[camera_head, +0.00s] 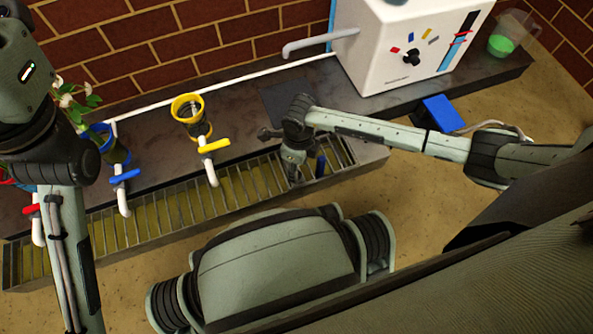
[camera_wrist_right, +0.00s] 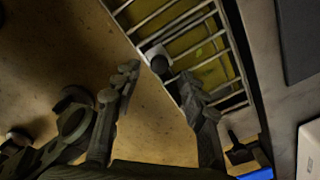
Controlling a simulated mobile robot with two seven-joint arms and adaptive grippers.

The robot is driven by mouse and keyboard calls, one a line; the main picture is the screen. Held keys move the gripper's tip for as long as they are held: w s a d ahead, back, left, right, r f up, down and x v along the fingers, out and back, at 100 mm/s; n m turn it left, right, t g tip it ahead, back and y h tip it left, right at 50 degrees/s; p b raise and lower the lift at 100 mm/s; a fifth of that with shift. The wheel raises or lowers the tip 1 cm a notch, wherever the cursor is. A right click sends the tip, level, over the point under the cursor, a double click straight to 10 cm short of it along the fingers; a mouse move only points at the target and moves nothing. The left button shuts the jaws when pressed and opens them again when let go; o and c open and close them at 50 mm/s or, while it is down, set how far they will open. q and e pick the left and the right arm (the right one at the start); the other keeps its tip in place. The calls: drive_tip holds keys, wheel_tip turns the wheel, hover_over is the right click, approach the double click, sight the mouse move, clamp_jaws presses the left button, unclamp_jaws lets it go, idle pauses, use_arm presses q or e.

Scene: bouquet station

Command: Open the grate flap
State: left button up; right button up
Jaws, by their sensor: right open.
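The metal grate (camera_head: 150,222) runs along the front of the counter over a yellowish trough. Its right end, by my right gripper, appears to be the grate flap (camera_wrist_right: 200,41); its bars look flat, level with the frame. A dark round knob on a pale mount (camera_wrist_right: 158,62) sits at the flap's edge in the right wrist view. My right gripper (camera_head: 293,172) points down over this end of the grate. In the wrist view its fingers (camera_wrist_right: 160,85) are apart, with the knob just beyond the gap; contact cannot be told. In the head view the gripper hides the knob. My left gripper is out of frame.
Taps with red, blue (camera_head: 125,176) and yellow (camera_head: 213,146) handles stand along the counter. A yellow-rimmed holder (camera_head: 188,107) and a potted flower (camera_head: 78,105) are behind. A white machine (camera_head: 405,45) with a spout, a blue box (camera_head: 440,113) and a green-filled jug (camera_head: 502,42) are right.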

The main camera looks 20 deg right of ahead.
drive_tip(key=shift+f+b, duration=0.35)
drive_tip(key=shift+f, duration=1.2)
drive_tip(key=shift+c, duration=0.6)
clamp_jaws()
